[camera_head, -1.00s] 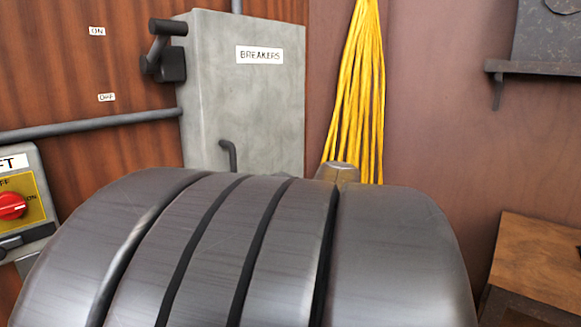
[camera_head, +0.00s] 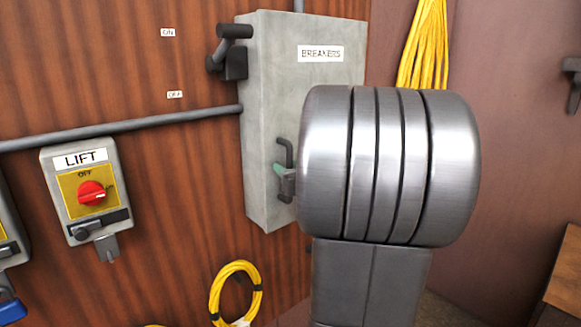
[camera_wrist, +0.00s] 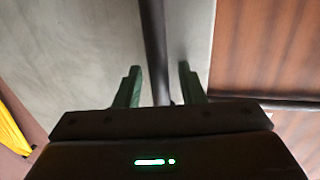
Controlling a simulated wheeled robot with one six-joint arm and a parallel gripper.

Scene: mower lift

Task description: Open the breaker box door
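The grey breaker box (camera_head: 265,110) hangs on the wood wall with its door shut, labelled BREAKERS. Its dark bent door handle (camera_head: 284,150) is on the lower front of the door; my arm hides part of the door's right side. My gripper (camera_head: 283,178) is at the lower part of that handle. In the wrist view, the dark handle bar (camera_wrist: 155,50) runs between the two green fingers of my gripper (camera_wrist: 158,82). The fingers are apart, with a gap showing on either side of the bar.
A lever (camera_head: 228,48) sticks out from the box's upper left side, beside ON and OFF labels. A grey conduit (camera_head: 120,127) runs left. A LIFT switch box (camera_head: 88,190) with a red knob is at the left. Yellow cables hang (camera_head: 424,45) at the right and coil (camera_head: 236,290) below.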

